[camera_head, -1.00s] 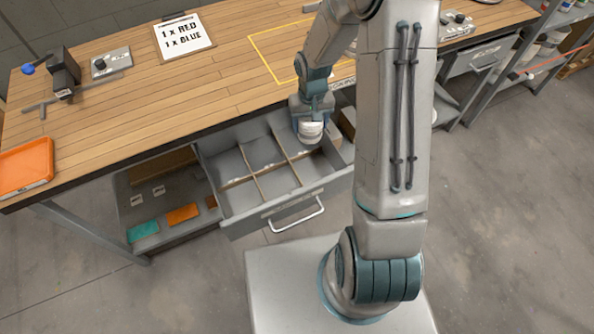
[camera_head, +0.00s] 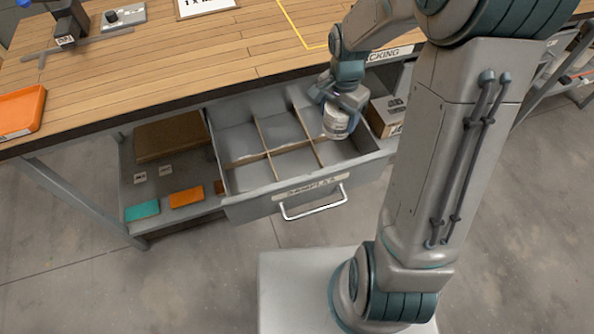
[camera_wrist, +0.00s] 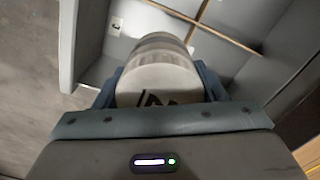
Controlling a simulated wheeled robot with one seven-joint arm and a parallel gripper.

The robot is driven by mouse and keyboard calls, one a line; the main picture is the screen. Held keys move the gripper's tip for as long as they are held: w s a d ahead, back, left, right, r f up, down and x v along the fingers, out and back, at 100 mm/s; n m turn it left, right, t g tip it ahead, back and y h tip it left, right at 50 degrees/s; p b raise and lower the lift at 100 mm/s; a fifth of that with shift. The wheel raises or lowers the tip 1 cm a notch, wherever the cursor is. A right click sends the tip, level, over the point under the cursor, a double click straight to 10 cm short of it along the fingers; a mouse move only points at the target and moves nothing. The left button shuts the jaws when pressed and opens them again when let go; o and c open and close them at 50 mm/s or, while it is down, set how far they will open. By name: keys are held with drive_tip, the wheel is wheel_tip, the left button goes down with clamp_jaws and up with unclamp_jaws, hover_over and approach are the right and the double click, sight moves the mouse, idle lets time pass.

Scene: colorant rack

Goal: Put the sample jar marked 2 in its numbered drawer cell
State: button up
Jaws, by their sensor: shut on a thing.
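The sample jar (camera_head: 337,122) is a pale, round jar with a whitish lid. My gripper (camera_head: 341,104) is shut on it and holds it over the right part of the open drawer (camera_head: 262,208). In the wrist view the jar (camera_wrist: 160,70) lies between the fingers of my gripper (camera_wrist: 160,88), with a dark mark partly showing; I cannot read the number. The drawer has thin brown dividers (camera_head: 267,150) that form several cells. The cells I can see into look empty. Cell numbers are too small to read, though a small pale label (camera_wrist: 115,26) shows on a cell wall.
The wooden bench top (camera_head: 200,75) lies above and behind the drawer. A cardboard box (camera_head: 386,116) stands right of the drawer. A lower shelf at left holds a teal item (camera_head: 142,210) and an orange item (camera_head: 187,197). An orange tray (camera_head: 20,110) sits at the bench's left.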

drive_tip(key=s+a+f, duration=0.1)
drive_tip(key=a+f, duration=0.1)
drive_tip(key=a, duration=0.1)
drive_tip(key=s+a+f, duration=0.2)
drive_tip(key=a, duration=0.2)
drive_tip(key=s+a+f+b, duration=0.1)
drive_tip(key=a+f, duration=0.1)
drive_tip(key=a, duration=0.1)
drive_tip(key=shift+s+a+f, duration=0.15)
drive_tip(key=shift+s+f, duration=0.25)
drive_tip(key=shift+f+b, duration=0.35)
drive_tip(key=shift+f, duration=1.65)
drive_tip(key=shift+f, duration=0.15)
drive_tip(key=o, duration=1.1)
